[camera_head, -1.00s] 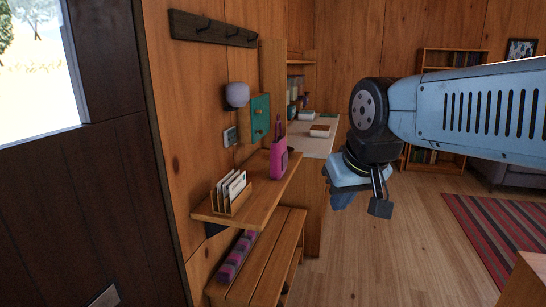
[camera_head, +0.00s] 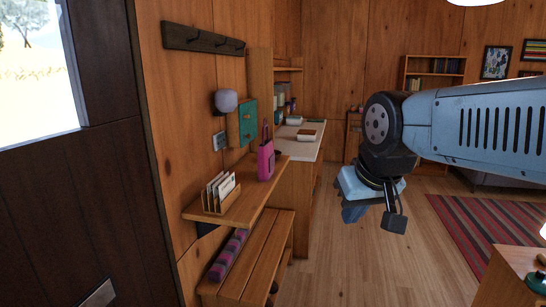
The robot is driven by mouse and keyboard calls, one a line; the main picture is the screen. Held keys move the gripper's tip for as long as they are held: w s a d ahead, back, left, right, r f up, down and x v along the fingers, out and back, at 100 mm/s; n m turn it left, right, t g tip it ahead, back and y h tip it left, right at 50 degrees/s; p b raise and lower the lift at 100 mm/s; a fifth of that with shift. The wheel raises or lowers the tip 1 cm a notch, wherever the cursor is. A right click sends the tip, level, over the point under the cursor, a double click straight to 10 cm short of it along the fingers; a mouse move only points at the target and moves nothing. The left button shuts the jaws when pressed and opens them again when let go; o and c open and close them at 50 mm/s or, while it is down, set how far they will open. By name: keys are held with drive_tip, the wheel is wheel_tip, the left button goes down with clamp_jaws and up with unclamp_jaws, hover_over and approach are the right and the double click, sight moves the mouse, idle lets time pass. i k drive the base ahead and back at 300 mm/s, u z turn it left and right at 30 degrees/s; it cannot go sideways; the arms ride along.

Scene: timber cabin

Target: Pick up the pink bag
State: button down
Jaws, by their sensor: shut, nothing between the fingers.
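The pink bag (camera_head: 266,160) stands upright on a wooden wall shelf (camera_head: 240,208), near the shelf's far end, with its handle loop up. My gripper (camera_head: 355,214) is to the right of the shelf, over open floor, and apart from the bag.
A letter holder (camera_head: 221,193) with envelopes stands at the shelf's near end. Below is a wooden bench (camera_head: 262,255) with a striped roll (camera_head: 228,254). A desk (camera_head: 301,150) stands behind the shelf. Wooden floor (camera_head: 330,262) is clear between the bench and the striped rug (camera_head: 480,240).

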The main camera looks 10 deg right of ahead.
sight(266, 156)
drive_tip(key=z, duration=0.3)
drive_tip(key=i, duration=1.6)
drive_tip(key=u, duration=1.4)
drive_tip(key=k, duration=1.15)
drive_tip(key=z, duration=1.2)
